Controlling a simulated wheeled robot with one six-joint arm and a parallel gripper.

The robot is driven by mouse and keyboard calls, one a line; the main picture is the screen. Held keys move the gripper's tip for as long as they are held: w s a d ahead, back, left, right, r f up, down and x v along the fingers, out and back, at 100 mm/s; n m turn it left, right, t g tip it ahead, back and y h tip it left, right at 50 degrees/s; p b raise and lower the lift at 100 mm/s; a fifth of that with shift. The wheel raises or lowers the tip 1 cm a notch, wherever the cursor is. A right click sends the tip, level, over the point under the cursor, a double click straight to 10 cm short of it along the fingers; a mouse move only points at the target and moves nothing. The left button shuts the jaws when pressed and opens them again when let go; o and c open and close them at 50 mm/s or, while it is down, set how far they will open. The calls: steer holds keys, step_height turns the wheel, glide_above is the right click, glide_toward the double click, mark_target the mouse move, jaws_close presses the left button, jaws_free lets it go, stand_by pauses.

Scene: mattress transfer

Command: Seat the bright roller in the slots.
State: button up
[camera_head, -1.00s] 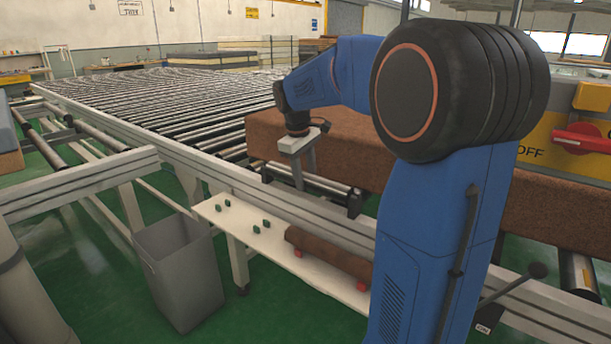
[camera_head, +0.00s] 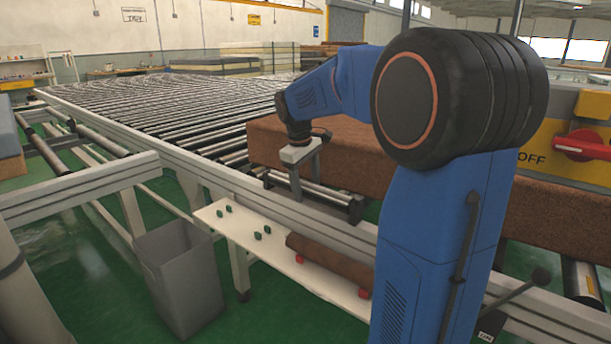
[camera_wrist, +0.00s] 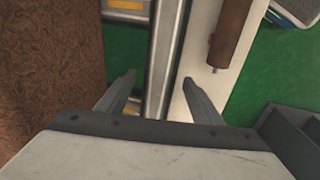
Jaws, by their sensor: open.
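My gripper (camera_wrist: 158,92) is open and empty, its two fingers apart above the near conveyor rail (camera_wrist: 163,60). In the head view my gripper (camera_head: 296,178) is at the near side of the conveyor. A dull brown roller (camera_head: 330,262) lies on the white shelf below, between red stops. It also shows in the wrist view (camera_wrist: 232,32). The slots are not clearly visible.
A brown mattress block (camera_head: 345,160) rests right of the gripper and fills the wrist view's left side (camera_wrist: 45,60). A grey bin (camera_head: 183,290) stands left of the white shelf (camera_head: 247,238). Small green pegs (camera_head: 262,233) stand on the shelf.

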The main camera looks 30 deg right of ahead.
steer(key=s+a+r, duration=0.1)
steer(key=a+r, duration=0.2)
steer(key=r, duration=1.4)
steer(key=shift+s+a, duration=0.1)
steer(key=shift+s, duration=0.05)
steer(key=s+a+f+m+t, duration=0.1)
steer(key=s+a+f, duration=0.3)
steer(key=s+f, duration=0.4)
steer(key=s+a+f+m+t+y, duration=0.1)
steer(key=s+a+f, duration=0.3)
steer(key=s+f, duration=0.4)
steer(key=s+a+f+m+t+y, duration=0.1)
steer(key=s+a+f, duration=0.3)
steer(key=s+f, duration=0.4)
steer(key=s+m+t, duration=0.1)
steer(key=s, duration=0.4)
steer(key=shift+f, duration=0.15)
